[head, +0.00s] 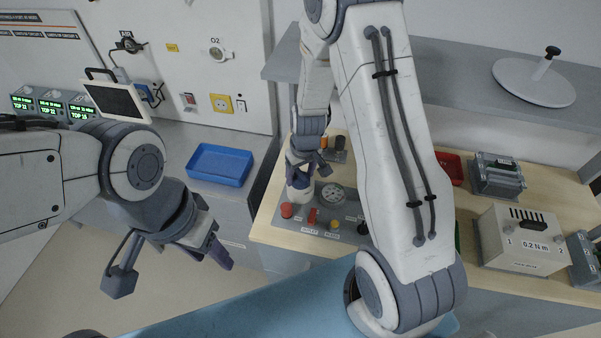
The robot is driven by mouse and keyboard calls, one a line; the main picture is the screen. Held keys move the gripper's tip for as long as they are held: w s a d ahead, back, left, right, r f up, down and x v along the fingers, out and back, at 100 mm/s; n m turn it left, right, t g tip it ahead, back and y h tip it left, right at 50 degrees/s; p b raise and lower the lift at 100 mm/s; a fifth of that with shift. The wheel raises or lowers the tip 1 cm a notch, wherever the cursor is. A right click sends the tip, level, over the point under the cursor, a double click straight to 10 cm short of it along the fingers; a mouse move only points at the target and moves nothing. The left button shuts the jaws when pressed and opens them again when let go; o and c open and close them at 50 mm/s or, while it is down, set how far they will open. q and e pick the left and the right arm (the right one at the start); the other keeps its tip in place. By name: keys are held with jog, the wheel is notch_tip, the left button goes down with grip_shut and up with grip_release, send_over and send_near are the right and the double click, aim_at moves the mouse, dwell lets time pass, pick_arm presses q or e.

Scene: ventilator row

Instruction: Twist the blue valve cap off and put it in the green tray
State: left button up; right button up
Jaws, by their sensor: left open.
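My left gripper (208,258) is open and empty, in front of the grey counter at the left. My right gripper (304,172) reaches down over the back left of the grey valve panel (285,226) on the wooden bench. Its fingertips are small and partly covered, so I cannot tell whether they hold anything. I cannot make out the blue valve cap; the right gripper and arm cover part of the panel. A thin green strip (457,237) shows beside my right arm, perhaps an edge of the green tray, mostly hidden behind the arm.
Red knobs (287,210) and a round gauge (333,193) sit on the panel. A blue tray (220,165) lies on the grey counter. A red tray (449,167) and a 0.2 N m box (524,239) stand right of my arm. A shelf (450,80) overhangs behind.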

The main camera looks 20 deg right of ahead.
jog(key=c, duration=0.6)
jog(key=shift+o, duration=0.2)
jog(key=shift+f+n+b, duration=0.1)
jog(key=shift+n+b, duration=0.5)
jog(key=shift+b, duration=0.9)
jog(key=shift+n+y+b, duration=0.3)
jog(key=shift+n+b, duration=0.8)
jog(key=shift+b, duration=0.55)
jog(key=shift+n+b, duration=0.5)
jog(key=shift+n, duration=0.1)
jog(key=shift+n+b, duration=0.6)
jog(key=shift+b, duration=0.15)
jog(key=shift+n+g+y+b, duration=0.35)
jog(key=shift+n+b, duration=0.55)
jog(key=shift+n, duration=0.8)
